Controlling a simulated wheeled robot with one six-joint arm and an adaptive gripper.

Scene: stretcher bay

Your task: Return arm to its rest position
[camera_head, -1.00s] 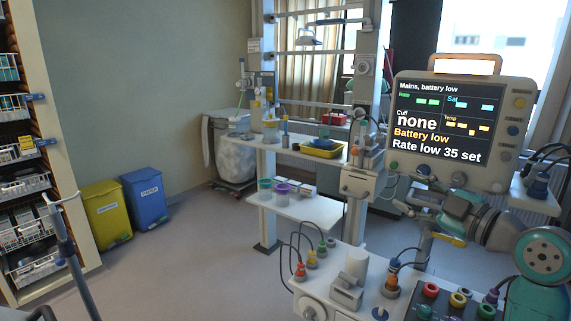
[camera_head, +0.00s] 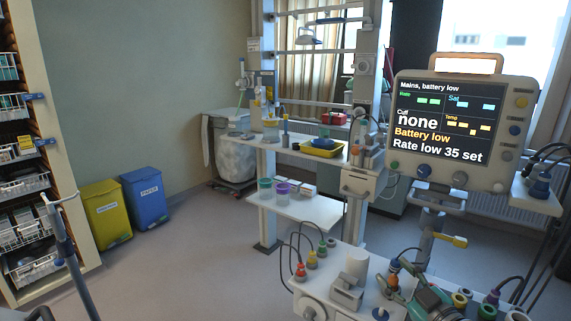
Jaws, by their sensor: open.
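My gripper (camera_head: 398,287) shows at the bottom right, over the cart top with the cable plugs. Its teal body (camera_head: 431,302) runs down to the lower edge of the picture. The fingers are open, and I see nothing held between them. They are small here and overlap the plugs in the picture, so I cannot tell how far above the cart they are. The rest of my arm is out of view.
The cart (camera_head: 322,302) carries coloured plugs, cables and a pale block. The monitor (camera_head: 462,128) stands above it, with a yellow lever (camera_head: 450,240) on its post. A shelf bench (camera_head: 300,208) stands behind. Yellow (camera_head: 106,213) and blue bins (camera_head: 146,198) are left; floor between is clear.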

